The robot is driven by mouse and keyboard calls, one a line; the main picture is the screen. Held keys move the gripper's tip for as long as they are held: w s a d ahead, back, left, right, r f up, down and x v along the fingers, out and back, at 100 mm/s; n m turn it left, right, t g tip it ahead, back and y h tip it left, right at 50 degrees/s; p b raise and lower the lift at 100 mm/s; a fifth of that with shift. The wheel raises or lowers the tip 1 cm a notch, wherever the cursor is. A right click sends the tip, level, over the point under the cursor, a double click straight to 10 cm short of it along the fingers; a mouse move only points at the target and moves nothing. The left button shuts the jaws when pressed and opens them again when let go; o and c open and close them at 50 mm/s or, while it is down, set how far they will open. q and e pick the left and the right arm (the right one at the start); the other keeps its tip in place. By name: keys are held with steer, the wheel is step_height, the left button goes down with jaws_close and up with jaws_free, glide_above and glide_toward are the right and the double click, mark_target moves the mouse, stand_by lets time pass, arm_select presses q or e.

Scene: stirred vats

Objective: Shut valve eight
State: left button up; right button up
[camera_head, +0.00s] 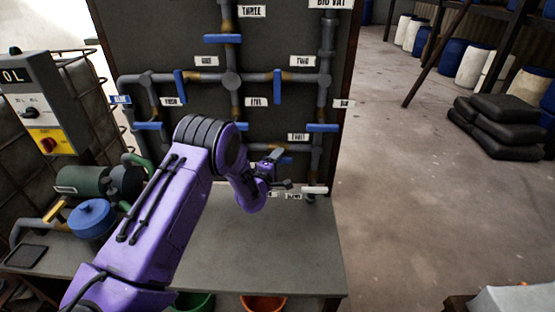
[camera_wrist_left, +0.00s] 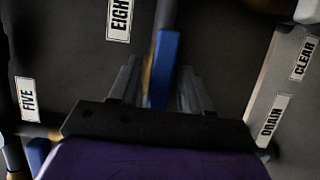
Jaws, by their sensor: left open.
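The label "EIGHT" (camera_head: 298,137) is on the dark panel; it also shows in the left wrist view (camera_wrist_left: 119,18). Just left of and below it in the head view is valve eight's blue lever (camera_head: 280,148), partly hidden by my gripper. In the left wrist view this blue lever (camera_wrist_left: 163,70) lies along its pipe. My left gripper (camera_head: 282,170) is open in front of the panel. In the left wrist view its two fingers (camera_wrist_left: 158,88) stand on either side of the lever. I cannot tell whether they touch it.
Other blue levers (camera_head: 322,128) (camera_head: 277,87) sit on nearby pipes. A white handle (camera_head: 314,190) is below, near the "DRAIN" label (camera_wrist_left: 272,119). A grey bench (camera_head: 260,250) spans below the panel. A green pump (camera_head: 85,180) and blue-lidded pot (camera_head: 92,218) stand left.

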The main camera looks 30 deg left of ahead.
arm_select(q)
jaws_close()
steer(key=shift+m, duration=0.3)
steer(key=m+g, duration=0.1)
steer(key=m, duration=0.2)
steer(key=shift+g+p, duration=0.3)
steer(key=shift+g, duration=0.1)
steer(key=m+g+y, duration=0.1)
steer(key=m, duration=0.2)
steer(key=shift+m+g, duration=0.4)
steer(key=m+g+y, duration=0.1)
steer(key=m, duration=0.2)
steer(key=shift+y, duration=0.3)
steer(key=m+g+y, duration=0.1)
steer(key=m, duration=0.2)
steer(key=shift+g+y, duration=0.3)
steer(key=shift+g, duration=0.1)
